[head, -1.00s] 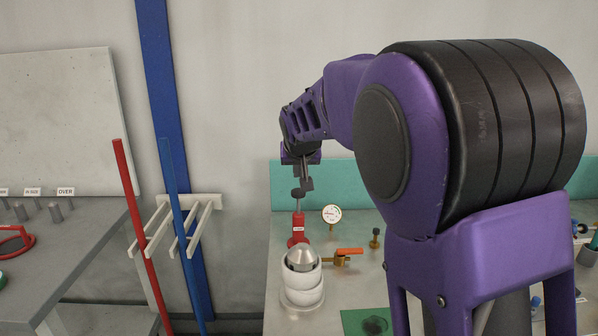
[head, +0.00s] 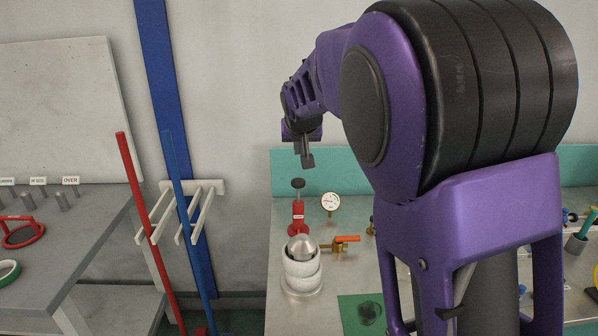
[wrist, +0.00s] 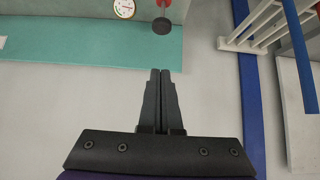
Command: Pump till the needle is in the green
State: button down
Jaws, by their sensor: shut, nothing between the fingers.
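The red pump (head: 298,217) stands on the metal bench, its black knob (head: 298,184) on top. In the wrist view the knob (wrist: 162,26) shows just beyond my fingertips. The round white gauge (head: 330,201) is to the right of the pump; it is partly cut off in the wrist view (wrist: 124,8). Its needle is too small to read. My gripper (head: 307,163) is shut and empty, its fingers pressed together (wrist: 160,72). It is above the knob, with a visible gap.
A white stacked cylinder with a metal dome (head: 301,270) and an orange-handled valve (head: 345,239) stand in front of the pump. A green mat (head: 350,312) lies nearer. A white rack (head: 195,205) with red and blue poles stands left of the bench.

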send_over(298, 179)
jog(key=s, duration=0.3)
jog(key=f, duration=0.7)
jog(key=shift+w+f+p, duration=0.2)
jog(key=shift+w+p, duration=0.05)
jog(key=shift+p, duration=0.05)
jog(key=shift+s+f, duration=0.1)
jog(key=shift+f, duration=1.75)
jog(key=shift+f, duration=0.1)
notch_tip(298, 179, down, 5)
jog(key=b, duration=0.3)
jog(key=shift+s, duration=0.1)
